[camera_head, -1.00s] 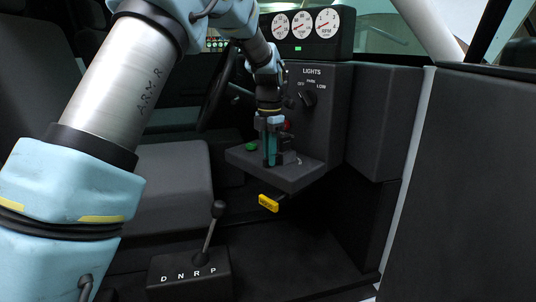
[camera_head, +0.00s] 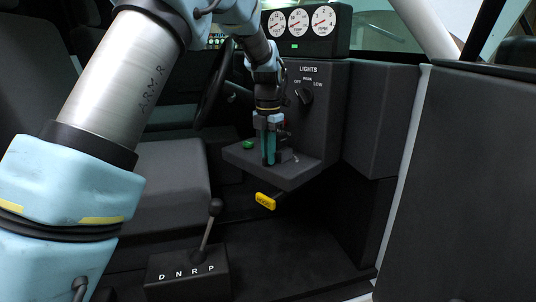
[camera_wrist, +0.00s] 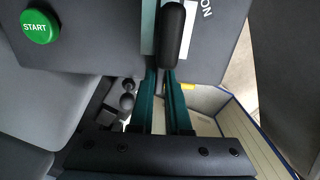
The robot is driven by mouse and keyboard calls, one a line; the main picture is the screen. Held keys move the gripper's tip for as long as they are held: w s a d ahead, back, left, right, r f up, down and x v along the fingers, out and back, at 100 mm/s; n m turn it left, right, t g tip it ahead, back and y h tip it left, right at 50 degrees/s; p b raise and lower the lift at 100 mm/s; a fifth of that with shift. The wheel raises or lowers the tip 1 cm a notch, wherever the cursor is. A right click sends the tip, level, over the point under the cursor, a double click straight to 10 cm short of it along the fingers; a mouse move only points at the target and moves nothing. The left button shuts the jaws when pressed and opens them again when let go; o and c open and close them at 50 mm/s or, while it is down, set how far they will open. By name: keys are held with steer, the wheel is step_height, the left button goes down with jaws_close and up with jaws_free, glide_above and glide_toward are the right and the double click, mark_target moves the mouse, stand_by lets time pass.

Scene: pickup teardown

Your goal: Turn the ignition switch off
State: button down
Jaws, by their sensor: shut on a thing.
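The ignition switch shows in the wrist view as a black rounded lever (camera_wrist: 173,32) on a grey panel, beside a white "ON" label (camera_wrist: 206,9). My gripper (camera_wrist: 166,74) has its two teal fingers closed together at the lever, shut on it. In the head view my gripper (camera_head: 268,152) points down onto the small shelf (camera_head: 295,176) below the dash, and its fingers hide most of the switch there. Any "OFF" mark is hidden.
A green START button (camera_wrist: 40,27) sits left of the switch. The LIGHTS knob (camera_head: 305,96) is on the dash face above the shelf. A yellow handle (camera_head: 265,201) hangs below the shelf. A gear lever (camera_head: 211,228) stands in front, and the steering wheel (camera_head: 213,90) is behind my arm.

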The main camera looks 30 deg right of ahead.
steer(key=c, duration=0.9)
jaws_free()
step_height(320, 180, up, 11)
steer(key=shift+f+b, duration=0.1)
steer(key=shift+b, duration=0.95)
